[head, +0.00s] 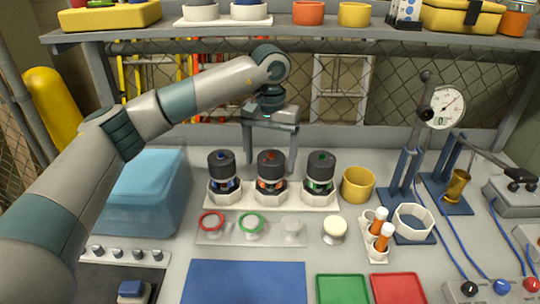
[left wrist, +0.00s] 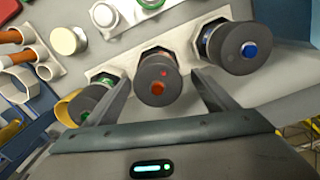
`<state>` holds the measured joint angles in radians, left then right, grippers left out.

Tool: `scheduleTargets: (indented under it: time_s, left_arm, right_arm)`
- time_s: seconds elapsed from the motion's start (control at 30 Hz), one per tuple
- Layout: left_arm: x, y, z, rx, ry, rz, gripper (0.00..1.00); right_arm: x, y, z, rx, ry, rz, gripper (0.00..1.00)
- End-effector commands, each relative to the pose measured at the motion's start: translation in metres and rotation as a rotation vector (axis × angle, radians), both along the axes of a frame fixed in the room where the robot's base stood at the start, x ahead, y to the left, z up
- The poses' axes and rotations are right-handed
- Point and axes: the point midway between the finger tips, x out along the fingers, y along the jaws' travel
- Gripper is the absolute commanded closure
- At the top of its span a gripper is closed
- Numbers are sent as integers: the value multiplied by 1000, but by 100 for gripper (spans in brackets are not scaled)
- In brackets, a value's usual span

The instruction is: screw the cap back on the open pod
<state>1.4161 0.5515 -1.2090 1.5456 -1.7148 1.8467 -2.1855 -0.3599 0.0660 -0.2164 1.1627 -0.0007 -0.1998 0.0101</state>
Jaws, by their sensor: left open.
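Three pods stand in a row in a white holder: one with a blue top button (head: 221,165), one with an orange button (head: 270,163) and one with a green button (head: 320,164). Each has a dark cap-like top, and I cannot tell which is open. My left gripper (head: 271,158) points down behind the orange-button pod, its two fingers apart. In the left wrist view the fingers (left wrist: 160,78) spread to either side of that pod's dark top (left wrist: 155,82), apart from it as far as I can tell. A cream round cap-like piece (head: 335,229) stands on the bench. My right gripper is out of view.
In front of the pods is a tray (head: 205,240) with a red ring, a green ring and a pale piece. A blue box (head: 150,190) is left. The blue mat (head: 243,283) is clear.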

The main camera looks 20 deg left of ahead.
Motion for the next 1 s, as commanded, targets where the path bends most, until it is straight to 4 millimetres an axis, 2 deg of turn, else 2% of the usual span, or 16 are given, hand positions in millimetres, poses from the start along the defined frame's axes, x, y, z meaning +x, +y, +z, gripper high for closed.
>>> scheduleTargets:
  time_s: [0.17, 0.37, 0.57, 1.0]
  left_arm:
    - [0, -1, 4, -1, -2, 0, 22]
    - [1, 0, 20, -1, -4, 0, 22]
    - [1, 0, 53, -2, -4, 1, 22]
    - [1, 1, 141, 0, -4, 2, 22]
  right_arm:
    - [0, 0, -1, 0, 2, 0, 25]
    - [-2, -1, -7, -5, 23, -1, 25]
    - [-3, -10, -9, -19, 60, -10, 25]
    - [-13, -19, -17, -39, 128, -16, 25]
